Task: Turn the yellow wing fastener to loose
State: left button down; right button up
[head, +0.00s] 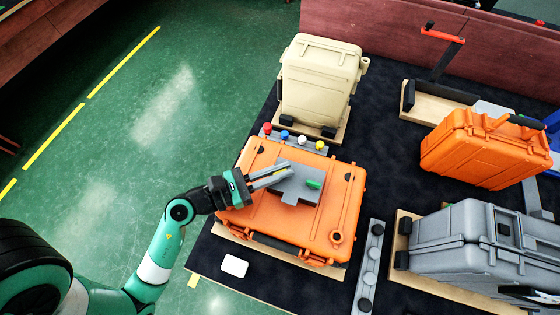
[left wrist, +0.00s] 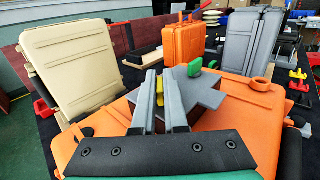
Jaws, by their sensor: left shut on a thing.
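The yellow wing fastener (left wrist: 160,88) shows only as a small yellow patch between my left gripper's fingers, which hide most of it. It sits on a grey block (head: 304,195) on top of the flat orange case (head: 335,215). A green wing fastener (head: 313,184) stands on the same block, to the right of the yellow one, and also shows in the left wrist view (left wrist: 195,67). My left gripper (head: 283,172) is shut on the yellow wing fastener, reaching in from the left. How far the fastener is turned cannot be told. My right gripper is not in view.
A grey strip with red, blue, white and yellow knobs (head: 319,145) lies behind the orange case. A beige case (head: 322,75) stands upright beyond it. Another orange case (head: 483,150) and a grey case (head: 470,245) stand at right. A white card (head: 234,265) lies in front.

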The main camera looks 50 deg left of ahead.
pick_arm(q)
jog(key=n+y+p, duration=0.1)
jog(key=y+p, duration=0.1)
jog(key=p, duration=0.2)
jog(key=n+y+p, duration=0.2)
jog(key=y+p, duration=0.1)
jog(key=p, duration=0.1)
jog(key=r+n+y+p, duration=0.1)
jog(key=y+p, duration=0.1)
jog(key=p, duration=0.2)
jog(key=shift+d+n, duration=0.2)
jog(key=shift+n, duration=0.2)
jog(key=shift+f+n+y, duration=0.25)
jog(key=shift+n+y, duration=0.15)
jog(key=shift+y, duration=0.3)
jog(key=shift+f+n+y, duration=0.15)
jog(key=shift+n+y, duration=0.15)
jog(key=shift+y, duration=0.1)
jog(key=shift+a+f+n+g+y+b, duration=0.1)
jog(key=shift+f+n+g+y+b, duration=0.2)
jog(key=shift+n+g+y, duration=0.45)
jog(key=shift+r+n+y+b, duration=0.1)
jog(key=shift+n+y+b, duration=0.15)
jog(key=shift+y+b, duration=0.45)
jog(key=shift+a, duration=0.1)
jog(key=c, duration=1)
grip_release()
jog(key=shift+r, duration=0.1)
jog(key=shift+o, duration=0.2)
